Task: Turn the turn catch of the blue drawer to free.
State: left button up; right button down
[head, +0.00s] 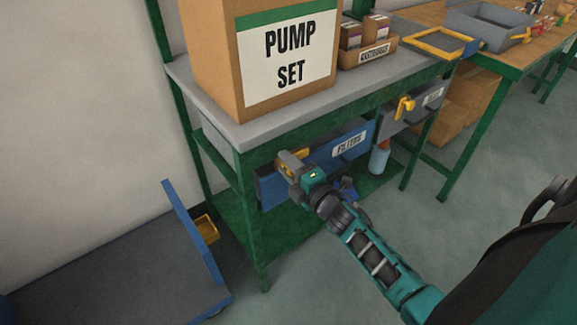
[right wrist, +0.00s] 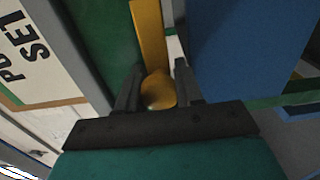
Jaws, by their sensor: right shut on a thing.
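The blue drawer (head: 325,155), labelled FILTERS, is under the grey-topped green workbench. Its front also shows in the right wrist view (right wrist: 240,50). My right gripper (head: 291,166) is at the drawer's upper left part. It is shut on the yellow turn catch (right wrist: 152,40), whose rounded end sits between the two fingers in the right wrist view. The catch's bar runs from there away from the gripper, between the green frame and the blue front. In the head view my gripper mostly hides the catch. My left gripper is not in view.
A grey drawer (head: 422,103) with its own yellow catch (head: 404,108) is right of the blue one. A PUMP SET box (head: 210,60) stands on the bench (head: 190,85). A blue-edged cart (head: 110,270) is at lower left.

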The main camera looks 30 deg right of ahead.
jog(key=shift+a, duration=0.1)
dwell(0.3)
jog(key=c, duration=0.8)
grip_release()
jog(key=shift+s+f, duration=0.15)
jog(key=shift+s, duration=0.05)
